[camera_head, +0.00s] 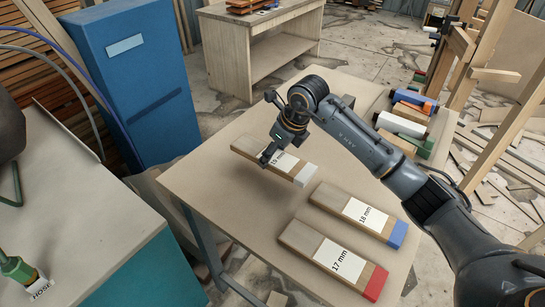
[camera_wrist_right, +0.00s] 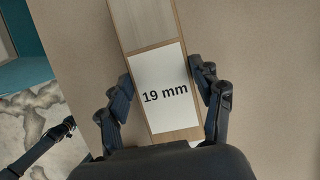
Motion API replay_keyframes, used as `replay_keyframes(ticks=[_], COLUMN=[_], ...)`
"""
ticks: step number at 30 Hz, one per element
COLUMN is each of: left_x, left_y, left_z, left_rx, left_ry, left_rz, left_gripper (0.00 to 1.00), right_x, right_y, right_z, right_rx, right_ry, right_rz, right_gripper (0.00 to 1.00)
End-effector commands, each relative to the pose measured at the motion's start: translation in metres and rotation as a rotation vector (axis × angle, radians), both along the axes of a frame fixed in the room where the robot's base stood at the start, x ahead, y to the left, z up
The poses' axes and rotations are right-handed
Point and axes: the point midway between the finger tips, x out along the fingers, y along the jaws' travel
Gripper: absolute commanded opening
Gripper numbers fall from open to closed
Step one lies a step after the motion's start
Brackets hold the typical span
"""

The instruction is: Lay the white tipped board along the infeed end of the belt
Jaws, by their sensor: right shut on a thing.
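The white tipped board (camera_head: 245,146) is a light wood plank with a white end and a "19 mm" label. It is over the far left part of the table (camera_head: 230,205), with a shadow below it, and seems slightly raised. My right gripper (camera_head: 271,156) is shut across its labelled part. In the right wrist view the gripper (camera_wrist_right: 160,95) has a finger at each long side of the board (camera_wrist_right: 143,22). A teal-sided unit with a flat beige top (camera_head: 85,225) stands at the left, perhaps the belt. A dark jointed part (camera_wrist_right: 62,130) there may be my left gripper.
A blue cabinet (camera_head: 145,80) stands behind. A gap separates table and teal unit.

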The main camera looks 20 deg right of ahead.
Motion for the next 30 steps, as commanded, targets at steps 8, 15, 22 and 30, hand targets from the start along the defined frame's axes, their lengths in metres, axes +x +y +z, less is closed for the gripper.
replay_keyframes(ticks=[8,15,22,30], left_x=[0.0,0.0,0.001,0.001], left_y=[0.001,0.001,0.001,0.001], left_z=[0.006,0.023,0.021,0.018], left_rx=[0.001,0.001,0.001,0.001], left_ry=[0.0,0.0,0.0,-0.001], left_rz=[-0.001,0.0,0.0,0.001], left_gripper=[0.56,0.56,0.56,0.56], right_x=[0.016,0.017,0.017,0.017], right_y=[0.0,0.0,-0.001,-0.001], right_z=[-0.018,-0.047,-0.05,-0.053], right_rx=[0.002,0.003,0.002,0.001], right_ry=[0.0,0.001,-0.003,0.0], right_rz=[0.001,0.001,0.001,0.001], right_gripper=[0.25,0.25,0.25,0.88])
